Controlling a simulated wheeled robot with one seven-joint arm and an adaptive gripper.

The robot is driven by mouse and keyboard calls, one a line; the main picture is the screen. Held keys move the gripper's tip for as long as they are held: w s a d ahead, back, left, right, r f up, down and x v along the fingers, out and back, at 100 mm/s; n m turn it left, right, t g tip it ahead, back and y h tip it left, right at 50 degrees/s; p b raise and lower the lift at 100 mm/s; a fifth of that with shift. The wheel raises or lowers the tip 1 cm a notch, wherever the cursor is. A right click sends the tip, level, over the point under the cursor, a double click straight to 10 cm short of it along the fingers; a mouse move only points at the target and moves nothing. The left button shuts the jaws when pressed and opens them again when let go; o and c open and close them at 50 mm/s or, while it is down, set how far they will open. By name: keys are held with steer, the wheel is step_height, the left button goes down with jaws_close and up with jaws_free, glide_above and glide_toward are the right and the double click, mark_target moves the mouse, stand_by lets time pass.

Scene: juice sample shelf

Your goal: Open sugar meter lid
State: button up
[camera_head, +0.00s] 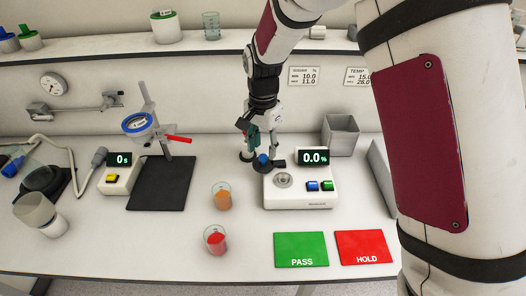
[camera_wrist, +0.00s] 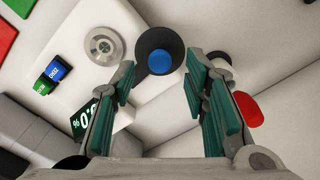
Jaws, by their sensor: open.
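The sugar meter (camera_head: 293,201) is a white box with a 0.0 % display, a blue and a green button and a round metal sample well. The well is uncovered and shows in the wrist view (camera_wrist: 103,46). A dark round lid with a blue knob (camera_head: 263,159) sits beside the well, at the meter's back left; it also shows in the wrist view (camera_wrist: 161,61). My gripper (camera_wrist: 160,72) is open, its green-padded fingers on either side of the lid's knob in the wrist view. I cannot tell whether they touch the lid.
Two cups, orange (camera_head: 222,197) and red (camera_head: 215,240), stand left of the meter. Green PASS (camera_head: 301,249) and red HOLD (camera_head: 362,247) mats lie in front. A grey bin (camera_head: 341,135) stands behind, and a stand with a red handle (camera_head: 176,139) is to the left.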

mark_target(264, 157)
step_height(264, 157, up, 9)
steer(key=shift+r, duration=0.2)
stand_by(0.3)
steer(key=s+d+r+n+t, duration=0.3)
steer(key=s+d+r+n, duration=0.1)
steer(key=s+d+r, duration=0.85)
steer(key=s+d+r+n+t, duration=0.1)
steer(key=s+d, duration=0.5)
steer(key=s, duration=0.7)
steer(key=n+t, duration=0.1)
steer(key=n, duration=0.1)
steer(key=shift+s+n+t, duration=0.15)
steer(key=shift+n+t, duration=0.15)
steer(key=shift+n, duration=0.1)
